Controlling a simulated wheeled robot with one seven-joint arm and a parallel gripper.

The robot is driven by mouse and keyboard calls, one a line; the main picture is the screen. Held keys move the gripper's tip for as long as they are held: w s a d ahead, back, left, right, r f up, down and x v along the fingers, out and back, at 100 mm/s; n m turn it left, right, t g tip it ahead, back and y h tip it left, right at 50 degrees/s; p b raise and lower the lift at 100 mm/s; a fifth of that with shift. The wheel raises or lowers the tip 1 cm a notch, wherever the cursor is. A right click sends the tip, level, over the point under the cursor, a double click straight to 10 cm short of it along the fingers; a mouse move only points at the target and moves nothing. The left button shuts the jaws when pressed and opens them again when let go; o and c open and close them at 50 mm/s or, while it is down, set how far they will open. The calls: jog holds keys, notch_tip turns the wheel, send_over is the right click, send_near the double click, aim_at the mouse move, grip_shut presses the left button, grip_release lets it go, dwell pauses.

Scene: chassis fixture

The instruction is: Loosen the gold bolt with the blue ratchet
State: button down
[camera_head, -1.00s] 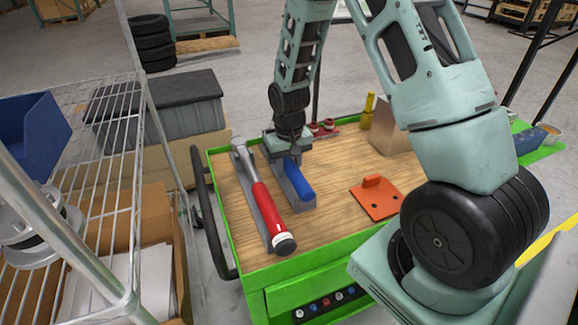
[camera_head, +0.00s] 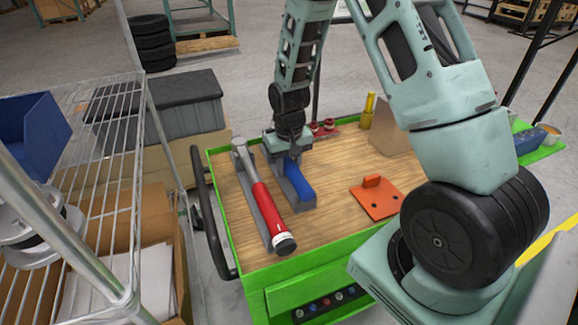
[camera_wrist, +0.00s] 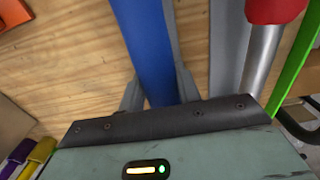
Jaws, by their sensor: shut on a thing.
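The blue ratchet (camera_head: 297,178) lies in a grey holder (camera_head: 307,206) on the wooden top of the green cart. My gripper (camera_head: 289,153) is at its far end and shut on it. In the wrist view the blue handle (camera_wrist: 146,45) runs up from between my fingers (camera_wrist: 158,95), with grey holder walls beside it. The ratchet's head is hidden by my gripper. I cannot make out the gold bolt in either view.
A red-handled tool (camera_head: 264,201) lies in its own holder just left of the ratchet. An orange plate (camera_head: 377,204) with holes and an upright tab is to the right. Yellow tool handles (camera_head: 367,112) stand at the back. Bare wood lies between plate and ratchet.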

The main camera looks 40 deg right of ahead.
aim_at(289, 161)
jog(key=shift+r, duration=0.1)
jog(key=shift+r+p, duration=3.05)
jog(key=shift+r, duration=0.45)
